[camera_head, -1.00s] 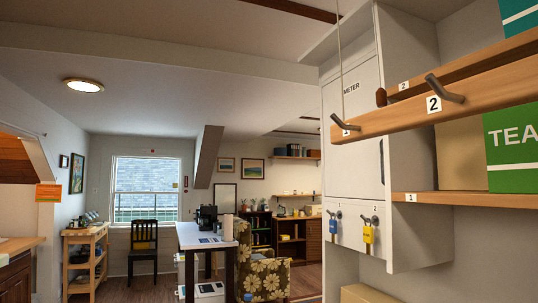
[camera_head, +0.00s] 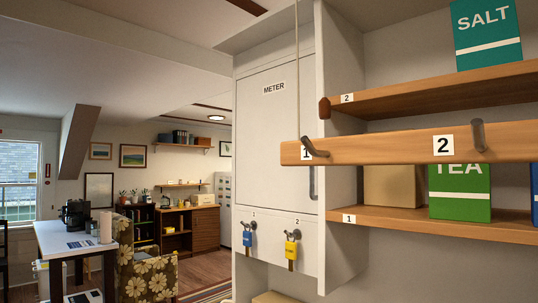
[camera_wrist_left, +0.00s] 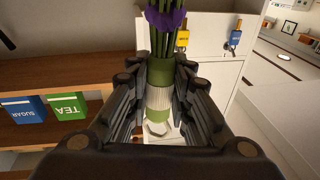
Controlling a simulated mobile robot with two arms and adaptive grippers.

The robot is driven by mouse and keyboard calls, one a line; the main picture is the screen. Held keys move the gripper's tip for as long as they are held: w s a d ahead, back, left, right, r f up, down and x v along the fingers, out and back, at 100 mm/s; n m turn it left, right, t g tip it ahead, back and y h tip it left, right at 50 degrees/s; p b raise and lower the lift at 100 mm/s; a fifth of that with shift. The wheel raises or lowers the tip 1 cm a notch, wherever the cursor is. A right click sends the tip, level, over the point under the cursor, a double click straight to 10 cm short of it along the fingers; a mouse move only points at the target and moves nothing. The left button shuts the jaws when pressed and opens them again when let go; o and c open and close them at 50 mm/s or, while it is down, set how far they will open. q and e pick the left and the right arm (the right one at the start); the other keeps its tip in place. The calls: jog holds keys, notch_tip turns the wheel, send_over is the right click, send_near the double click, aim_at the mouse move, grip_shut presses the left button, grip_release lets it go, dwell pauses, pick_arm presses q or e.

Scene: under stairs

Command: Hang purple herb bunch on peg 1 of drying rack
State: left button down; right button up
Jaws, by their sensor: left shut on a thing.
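The drying rack's wooden rail (camera_head: 390,151) crosses the right side of the head view. Peg 1 (camera_head: 315,148) is a grey metal peg near its left end, partly covering the "1" label. Peg 2 (camera_head: 479,136) is further right beside a "2" label. Peg 1 looks empty. In the left wrist view, my left gripper (camera_wrist_left: 157,82) is shut around the purple herb bunch (camera_wrist_left: 166,22), which has green stems, purple petals and a pale and green wrapped section between the fingers. Neither the bunch nor either gripper shows in the head view. My right gripper is in neither view.
Behind the rail are shelves (camera_head: 430,99) with a green TEA box (camera_head: 460,198) and a teal SALT box (camera_head: 487,32). A thin cord hangs near peg 1.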

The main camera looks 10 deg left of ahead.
pick_arm(q)
jog(key=s+d+r+m+g+h+p, duration=0.2)
jog(key=s+r+h, duration=0.1)
jog(key=r, duration=0.6)
jog(key=s+d+r+m+g+h+p, duration=0.2)
jog(key=s+d+r+h, duration=0.1)
jog(key=s+r, duration=0.3)
jog(key=s+d+r+m+g+h+p, duration=0.2)
jog(key=s+d+r+m+h, duration=0.1)
jog(key=r, duration=0.8)
jog(key=shift+s+r+g+p, duration=0.3)
jog(key=shift+s+g+p, duration=0.1)
jog(key=shift+s, duration=0.25)
jog(key=shift+w+d, duration=0.1)
jog(key=shift+w, duration=0.05)
